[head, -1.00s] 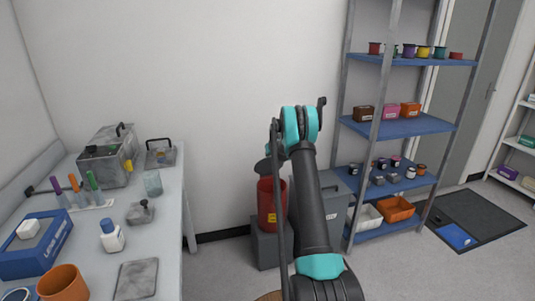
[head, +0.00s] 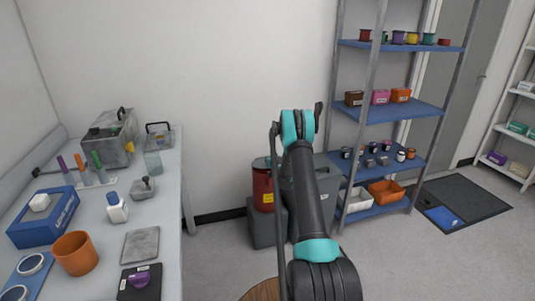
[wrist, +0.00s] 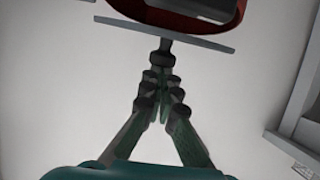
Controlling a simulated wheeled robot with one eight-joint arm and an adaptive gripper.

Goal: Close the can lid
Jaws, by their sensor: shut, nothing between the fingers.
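The red can (head: 263,188) stands on a grey block beyond my arm in the head view, its right side partly hidden by the arm. A dark edge shows at its top, but I cannot tell there how the lid sits. In the wrist view, a red curved rim (wrist: 178,25) around a grey inside is at the top. A flat grey plate (wrist: 205,45), seen nearly edge-on and probably the lid, crosses below it. My gripper (wrist: 163,72) is shut and empty, its fingers pointing at the plate. I cannot tell whether they touch it.
A grey bin (head: 326,190) stands right of the can, partly behind my arm. A blue-shelved rack (head: 395,112) is further right. A cluttered workbench (head: 165,215) is at left. A round wooden top (head: 262,290) shows at the bottom edge. Open floor lies at right.

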